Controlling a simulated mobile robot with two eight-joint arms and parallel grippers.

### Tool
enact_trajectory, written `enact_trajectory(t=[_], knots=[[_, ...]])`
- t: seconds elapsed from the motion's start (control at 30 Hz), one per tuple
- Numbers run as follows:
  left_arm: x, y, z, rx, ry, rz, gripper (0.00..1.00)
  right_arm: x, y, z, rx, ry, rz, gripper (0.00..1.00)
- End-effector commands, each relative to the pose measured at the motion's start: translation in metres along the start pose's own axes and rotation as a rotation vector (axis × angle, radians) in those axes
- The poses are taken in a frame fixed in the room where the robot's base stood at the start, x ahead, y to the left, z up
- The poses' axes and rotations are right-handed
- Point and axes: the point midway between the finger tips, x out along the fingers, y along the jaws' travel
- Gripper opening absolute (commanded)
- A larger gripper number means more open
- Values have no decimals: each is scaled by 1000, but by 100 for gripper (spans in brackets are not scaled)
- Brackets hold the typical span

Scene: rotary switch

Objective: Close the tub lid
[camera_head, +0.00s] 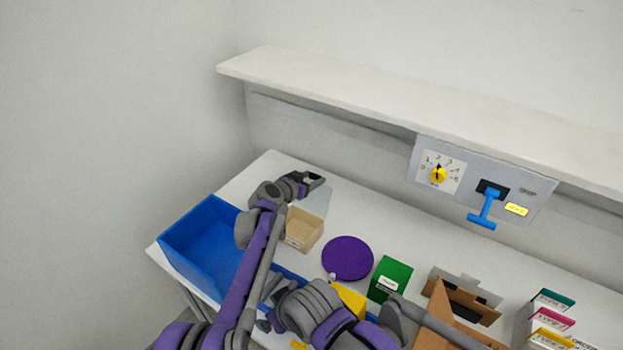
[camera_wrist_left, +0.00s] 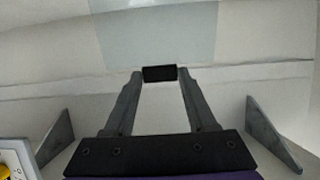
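A beige open-topped tub (camera_head: 303,230) stands on the table just right of my left forearm. A pale bluish, see-through panel (camera_head: 318,201), apparently its lid, rises behind it. The panel also shows as a pale blue patch in the left wrist view (camera_wrist_left: 160,30). My left gripper (camera_head: 314,180) is above and behind the tub, close to the panel; contact cannot be told.
A blue bin (camera_head: 200,250) is at left. Right of the tub are a purple disc (camera_head: 347,258), a green box (camera_head: 389,278) and an open cardboard box (camera_head: 440,315). A switch panel (camera_head: 480,188) hangs under the white shelf (camera_head: 400,100). The table's back strip is clear.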

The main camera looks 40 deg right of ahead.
Motion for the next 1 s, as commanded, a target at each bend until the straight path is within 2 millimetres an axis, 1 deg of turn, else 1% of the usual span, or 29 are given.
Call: enact_trajectory(t=[0.03,0.17,0.2,0.3,0.67,1.0], knots=[[0,0,0,0,0,0,45,0,0,0,0,0,0,98],[0,0,0,0,0,0,22,0,0,0,0,0,0,98],[0,0,0,0,0,0,15,0,0,0,0,0,0,98],[0,0,0,0,0,0,0,0,0,0,0,0,0,98],[-1,0,0,0,0,0,0,0,0,0,0,0,0,98],[-11,0,4,0,-2,0,0,0,0,0,0,0,0,98]])
